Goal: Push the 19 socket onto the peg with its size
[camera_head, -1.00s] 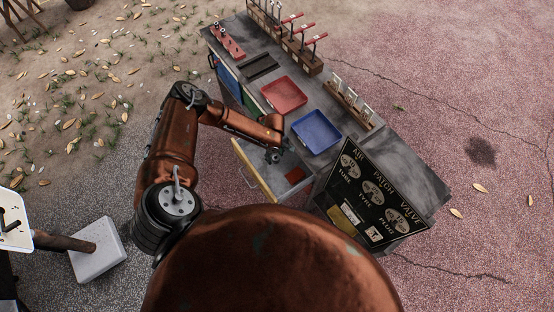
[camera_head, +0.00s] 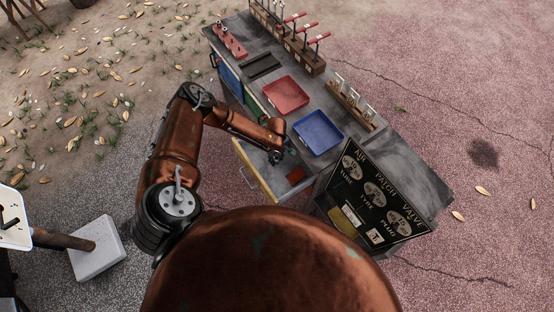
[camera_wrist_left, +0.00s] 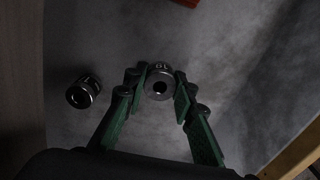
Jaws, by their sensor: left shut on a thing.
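My left gripper (camera_head: 276,156) is down in the open drawer at the near side of the cart. In the left wrist view its green-padded fingers (camera_wrist_left: 160,88) are closed around a silver socket (camera_wrist_left: 159,84). The socket's mark looks like an upside-down 19. A second silver socket (camera_wrist_left: 83,92) lies apart on the drawer floor to the left; its mark is only partly readable. A red strip (camera_head: 230,41) with small pieces standing on it lies at the cart's far left end; its size marks are too small to read. My right gripper is not in view.
The drawer's yellow front (camera_head: 254,171) stands out from the cart, with a red piece (camera_head: 296,176) inside. A red tray (camera_head: 286,94), a blue tray (camera_head: 318,132), a rack of red-handled tools (camera_head: 300,52) and a black sign board (camera_head: 375,195) are on or beside the cart top.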

